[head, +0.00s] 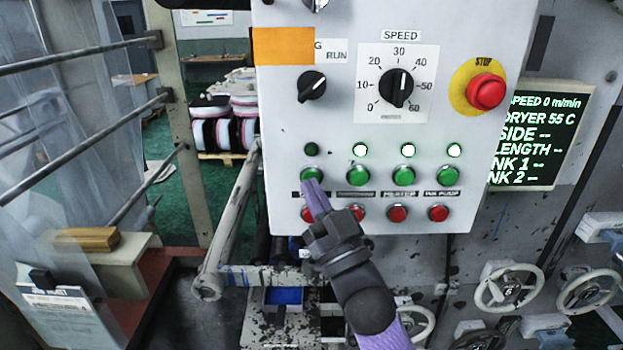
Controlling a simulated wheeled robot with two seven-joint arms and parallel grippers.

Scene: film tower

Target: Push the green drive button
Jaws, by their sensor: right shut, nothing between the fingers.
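The control panel (290,110) is a light grey box with a row of green buttons above a row of red ones. The leftmost green button (312,174) sits under a dark, unlit lamp (311,149); its label is mostly hidden by my gripper. My right gripper (313,187) is shut and empty, its tips at the lower edge of this button. I cannot tell whether they touch it. The other green buttons, such as the second one (359,175), have lit lamps above them. My left gripper is not in view.
A red stop button (486,91), a speed dial (397,88) and a run switch (312,85) are on the panel. The display (543,135) reads speed 0 m/min. Handwheels (508,287) stand at lower right, and metal bars (85,57) at left.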

